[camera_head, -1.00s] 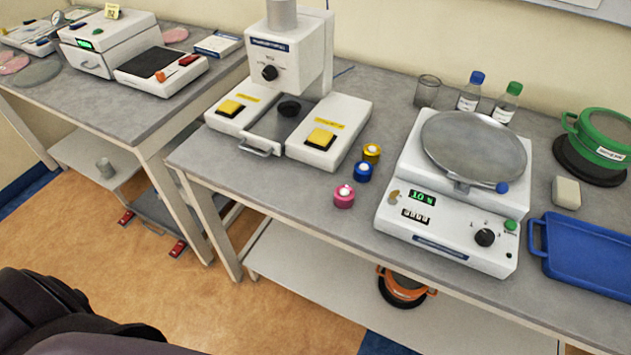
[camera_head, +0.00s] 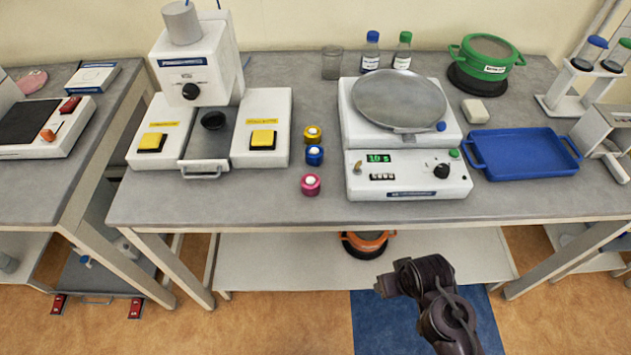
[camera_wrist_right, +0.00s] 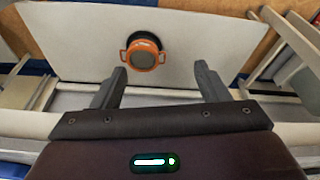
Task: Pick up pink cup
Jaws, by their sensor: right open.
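The pink cup (camera_head: 311,185) is small and round with a white top. It stands on the grey table near the front edge, in front of a blue cup (camera_head: 314,155) and a yellow cup (camera_head: 312,134). My right gripper (camera_wrist_right: 160,68) is open and empty in the right wrist view. In the head view my right arm comes in from the lower right, and its end is in front of the table, right of and nearer than the pink cup. The pink cup is not seen in the wrist view. My left gripper is not in view.
A white press machine (camera_head: 196,55) stands left of the cups, a white scale-like device (camera_head: 408,178) to the right. A blue tray (camera_head: 525,152) lies further right. An orange pot (camera_head: 365,243) sits on the lower shelf (camera_head: 270,262), also in the wrist view (camera_wrist_right: 143,58).

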